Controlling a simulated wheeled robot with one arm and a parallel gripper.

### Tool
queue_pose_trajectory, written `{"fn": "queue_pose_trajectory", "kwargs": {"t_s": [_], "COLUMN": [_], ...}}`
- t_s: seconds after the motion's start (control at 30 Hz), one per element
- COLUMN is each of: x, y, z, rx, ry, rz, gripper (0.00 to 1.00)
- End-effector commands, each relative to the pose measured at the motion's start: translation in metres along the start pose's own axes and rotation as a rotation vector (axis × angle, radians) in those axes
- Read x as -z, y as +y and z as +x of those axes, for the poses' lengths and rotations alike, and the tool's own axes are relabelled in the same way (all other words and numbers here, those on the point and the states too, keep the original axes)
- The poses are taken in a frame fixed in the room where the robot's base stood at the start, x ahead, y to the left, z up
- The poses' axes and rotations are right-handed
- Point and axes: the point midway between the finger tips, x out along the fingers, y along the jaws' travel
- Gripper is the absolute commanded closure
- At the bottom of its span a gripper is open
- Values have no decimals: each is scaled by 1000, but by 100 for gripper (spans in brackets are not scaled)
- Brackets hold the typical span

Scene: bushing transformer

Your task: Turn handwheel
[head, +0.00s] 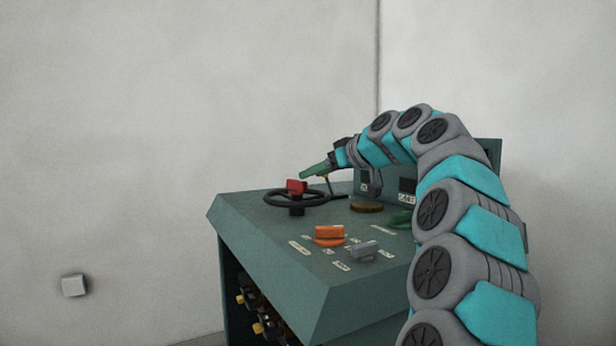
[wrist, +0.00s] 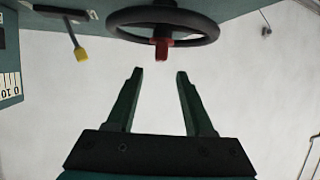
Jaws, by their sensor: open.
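The black handwheel (head: 273,200) lies flat on a short post at the far left of the console's sloped top. A red grip (head: 297,187) stands on its rim. In the wrist view, the handwheel (wrist: 195,38) is at the top centre with the red grip (wrist: 162,48) pointing toward my fingers. My gripper (head: 306,174) reaches in from the right, close above and beside the red grip. In the wrist view, its two green fingers (wrist: 159,75) are apart with nothing between them. The red grip appears just beyond the fingertips, roughly centred between them; contact cannot be told.
The green console (head: 270,250) carries an orange knob (head: 329,234), a grey knob (head: 364,250) and a brass disc (head: 366,207). A yellow-tipped lever (wrist: 80,50) is left of the wheel in the wrist view. A grey box (head: 75,285) is on the left wall.

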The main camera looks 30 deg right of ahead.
Motion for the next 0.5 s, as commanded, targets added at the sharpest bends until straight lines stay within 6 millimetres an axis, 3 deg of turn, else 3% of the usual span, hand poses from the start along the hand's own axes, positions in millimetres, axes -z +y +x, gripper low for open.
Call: {"fn": "queue_pose_trajectory", "kwargs": {"t_s": [0.27, 0.5], "x": [-1, -1], "y": [1, -1], "z": [21, 58], "rx": [0, 2], "ry": [-6, -6], "rz": [0, 0], "gripper": [48, 48]}}
